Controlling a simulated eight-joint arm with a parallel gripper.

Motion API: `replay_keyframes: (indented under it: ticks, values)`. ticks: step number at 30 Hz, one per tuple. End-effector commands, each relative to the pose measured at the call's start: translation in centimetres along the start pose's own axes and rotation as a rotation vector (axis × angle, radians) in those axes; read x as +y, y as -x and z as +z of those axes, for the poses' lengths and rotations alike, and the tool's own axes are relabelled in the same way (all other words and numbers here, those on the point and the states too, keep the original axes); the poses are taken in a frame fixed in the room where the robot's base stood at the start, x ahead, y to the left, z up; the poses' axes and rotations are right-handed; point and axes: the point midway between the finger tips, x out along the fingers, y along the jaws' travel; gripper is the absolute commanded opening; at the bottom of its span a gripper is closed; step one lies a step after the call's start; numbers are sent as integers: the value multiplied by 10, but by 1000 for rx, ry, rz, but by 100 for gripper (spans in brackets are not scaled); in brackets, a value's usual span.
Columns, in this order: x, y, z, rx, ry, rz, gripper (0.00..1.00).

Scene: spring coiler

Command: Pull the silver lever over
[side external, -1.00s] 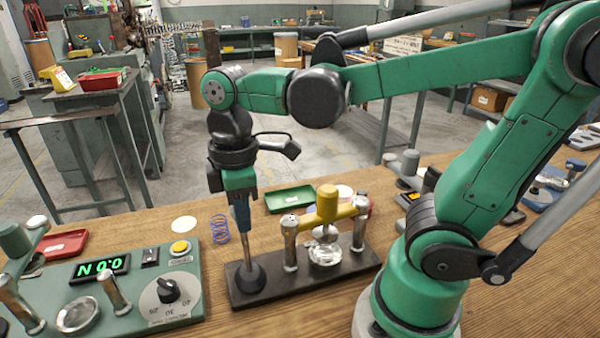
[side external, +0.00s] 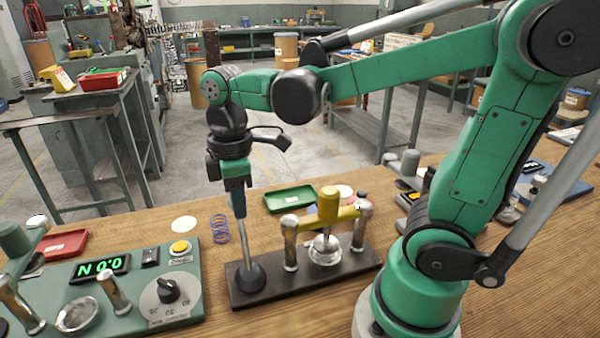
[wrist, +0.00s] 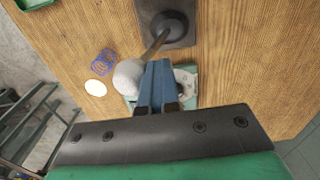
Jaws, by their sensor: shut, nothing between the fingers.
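The silver lever (side external: 245,242) rises from a black boot (side external: 251,278) on a dark base plate and leans left. In the wrist view its pale round knob (wrist: 128,77) is just left of my fingers, and its rod (wrist: 157,42) runs up to the boot. My gripper (side external: 239,212) is at the lever's upper end, hiding the knob in the side view. In the wrist view my gripper's blue fingers (wrist: 157,66) are shut together with nothing between them, against or very close to the knob's right side. I cannot tell whether they touch.
A yellow-handled fixture (side external: 328,208) stands right of the lever on the same plate. A green control panel (side external: 130,290) with a dial and a display lies to the left. Behind are a blue spring (side external: 220,229), a white disc (side external: 184,224) and a green tray (side external: 291,200).

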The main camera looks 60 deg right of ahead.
Motion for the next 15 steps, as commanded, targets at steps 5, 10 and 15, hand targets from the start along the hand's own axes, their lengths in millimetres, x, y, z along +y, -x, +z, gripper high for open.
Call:
replay_keyframes:
  ticks: [5, 10, 15]
  values:
    - [3, -1, 0, 0, -2, 4, 0]
    - [4, -1, 0, -1, -2, 4, 0]
    - [12, -4, 0, 0, -3, 4, 0]
